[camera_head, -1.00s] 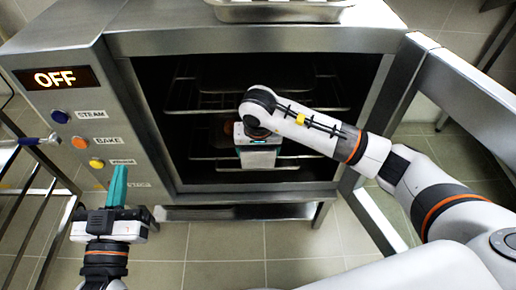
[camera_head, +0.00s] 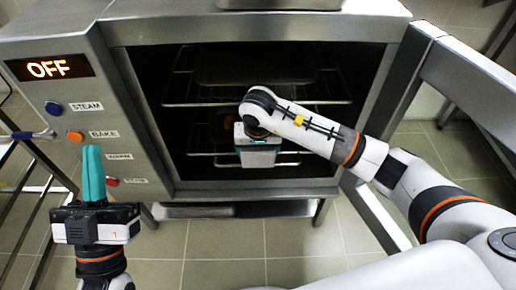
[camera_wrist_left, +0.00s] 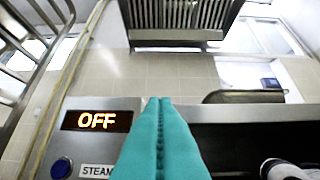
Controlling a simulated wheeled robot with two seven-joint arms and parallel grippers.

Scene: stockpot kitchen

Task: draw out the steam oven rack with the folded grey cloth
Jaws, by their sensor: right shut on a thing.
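The steam oven (camera_head: 118,110) stands open in front of me. Its lower rack (camera_head: 203,153) is inside the dark cavity, partly hidden by my right gripper. My right gripper (camera_head: 258,148) is in the oven opening at the front of this rack. Whether the cloth touches the rack bar is hidden. My left gripper (camera_head: 92,175) is shut and empty before the control panel; its teal fingers meet in the left wrist view (camera_wrist_left: 160,135).
An upper rack (camera_head: 200,104) sits above, with a dark tray on it. A brownish item (camera_head: 228,124) shows dimly behind my right gripper. The open oven door (camera_head: 470,85) stands at right. A metal frame with rails is at far left. Floor in front is clear.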

